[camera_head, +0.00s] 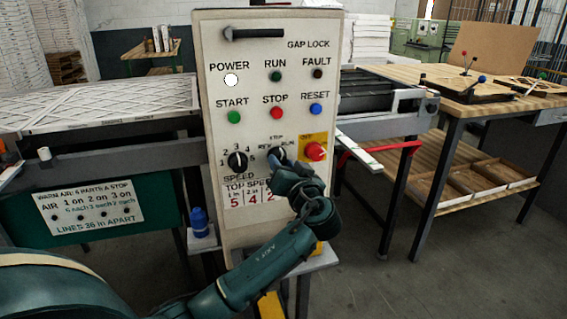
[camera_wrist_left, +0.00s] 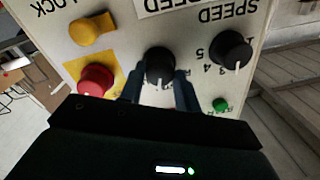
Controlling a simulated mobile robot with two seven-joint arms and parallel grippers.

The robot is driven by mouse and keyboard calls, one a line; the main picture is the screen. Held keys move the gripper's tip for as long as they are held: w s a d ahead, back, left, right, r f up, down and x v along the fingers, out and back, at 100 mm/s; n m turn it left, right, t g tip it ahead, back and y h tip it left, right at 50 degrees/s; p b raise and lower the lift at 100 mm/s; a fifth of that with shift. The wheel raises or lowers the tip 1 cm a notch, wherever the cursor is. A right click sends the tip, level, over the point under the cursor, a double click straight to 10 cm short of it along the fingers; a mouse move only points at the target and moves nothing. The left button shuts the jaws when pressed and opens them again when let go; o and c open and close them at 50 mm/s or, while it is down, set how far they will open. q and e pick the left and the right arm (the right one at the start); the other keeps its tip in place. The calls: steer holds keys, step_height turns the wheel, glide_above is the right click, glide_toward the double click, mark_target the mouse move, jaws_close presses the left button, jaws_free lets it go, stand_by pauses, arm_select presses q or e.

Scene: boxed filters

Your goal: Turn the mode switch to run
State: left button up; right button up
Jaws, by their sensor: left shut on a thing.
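The control panel (camera_head: 253,40) stands upright in the middle of the head view. Its mode switch (camera_head: 277,154) is a black knob with STOP above it, REV to its left and RUN to its right. It also shows in the left wrist view (camera_wrist_left: 159,62), upside down. My left gripper (camera_head: 287,169) reaches it from the lower right in the head view. In the left wrist view its two fingers (camera_wrist_left: 160,80) are on either side of the knob, shut on it. The fingers partly hide the knob, and I cannot tell exactly which label its pointer meets. My right gripper is not in view.
The speed knob (camera_head: 237,161) is left of the switch and the red knob on yellow (camera_head: 315,151) is close on its right. START (camera_head: 234,117), STOP (camera_head: 277,112) and RESET (camera_head: 316,109) buttons are above. The power lamp (camera_head: 231,79) is white. A blue bottle (camera_head: 200,222) stands lower left.

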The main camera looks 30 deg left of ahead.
arm_select(q)
steer(key=m+p, duration=0.2)
steer(key=m, duration=0.3)
steer(key=shift+m, duration=0.3)
steer(key=shift+p, duration=0.3)
steer(key=o, duration=1)
steer(key=shift+c, duration=0.2)
steer(key=b+v, duration=0.2)
steer(key=v, duration=1.1)
steer(key=shift+s, duration=0.2)
steer(key=shift+f, duration=0.15)
